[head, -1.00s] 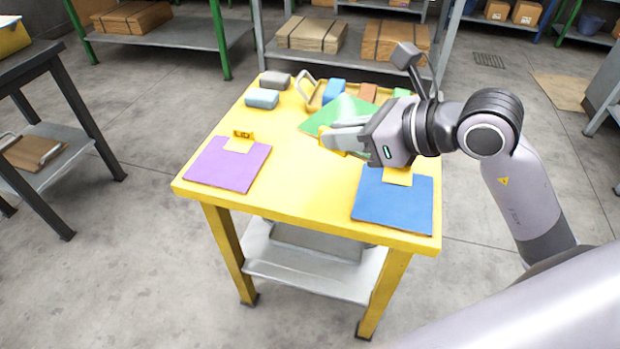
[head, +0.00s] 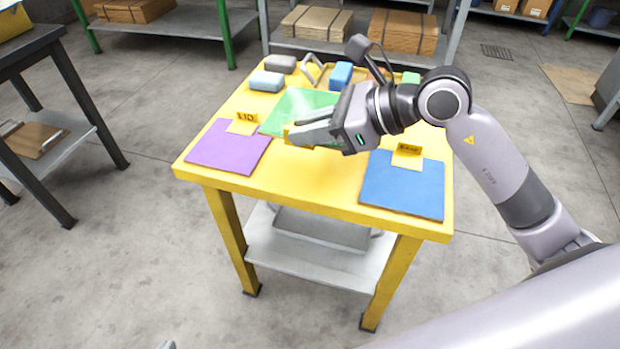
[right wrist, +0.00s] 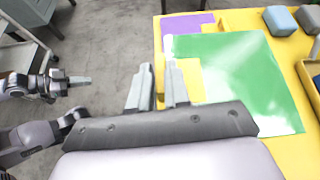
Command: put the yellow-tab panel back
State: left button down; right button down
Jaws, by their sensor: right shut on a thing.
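The green panel (head: 292,108) is a flat, glossy sheet over the left-middle of the yellow table, beside the purple panel. A yellow tab (head: 291,134) shows at its near edge, at the fingers of my right gripper (head: 306,134). My right gripper is shut on this tab, with the fingers partly hiding it. The right wrist view shows the green panel (right wrist: 245,80) to the right of the fingers (right wrist: 160,88). Whether the panel touches the table is unclear. Only a small tip of my left gripper (head: 167,345) shows at the bottom edge; it also shows in the right wrist view (right wrist: 78,79).
The purple panel (head: 225,153) with a LID card (head: 245,120) lies at the left, the blue panel (head: 405,188) with a labelled card (head: 407,155) at the right. The front middle is clear.

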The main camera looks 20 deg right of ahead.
send_over(310, 192)
notch_tip(310, 192, down, 6)
jog(key=shift+a+r+b, duration=0.1)
jog(key=shift+b, duration=0.35)
jog(key=shift+f, duration=0.45)
notch_tip(310, 192, down, 4)
jog(key=shift+r+b, duration=0.25)
jog(key=shift+b, duration=0.25)
jog(key=shift+f, duration=0.3)
pick_arm(q)
jog(key=shift+w+d+r+m+t+h, duration=0.3)
jog(key=shift+w+d+r+t, duration=0.15)
jog(key=shift+w+d, duration=0.3)
jog(key=shift+s, duration=0.1)
pick_arm(e)
jog(key=c, duration=1.5)
grip_release()
jog(key=shift+f, duration=0.1)
jog(key=o, duration=0.4)
pick_arm(q)
jog(key=shift+d, duration=0.15)
